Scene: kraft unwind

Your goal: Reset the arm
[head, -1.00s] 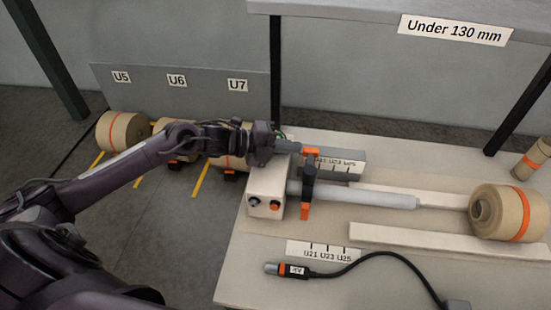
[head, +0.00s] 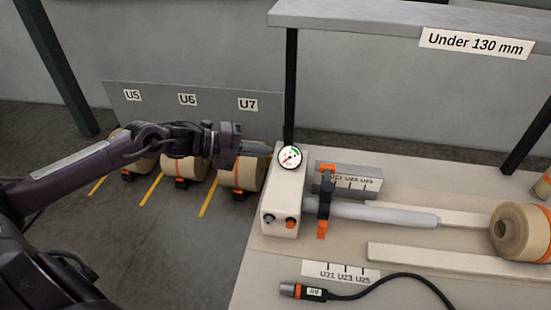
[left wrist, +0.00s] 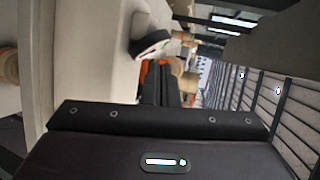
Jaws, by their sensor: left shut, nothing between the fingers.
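My left arm comes in from the left in the head view. Its gripper (head: 258,147) is shut and empty, pointing right, just left of the round dial gauge (head: 289,157) on the white unwind stand (head: 281,210). I cannot tell the exact gap. My right gripper is not in view.
The grey shaft (head: 385,214) runs right from the stand towards a kraft roll (head: 522,232) on the table. A black cable (head: 385,282) lies in front. Several rolls stand on the floor under the U5, U6 and U7 board (head: 215,110). A shelf (head: 380,15) overhangs the back.

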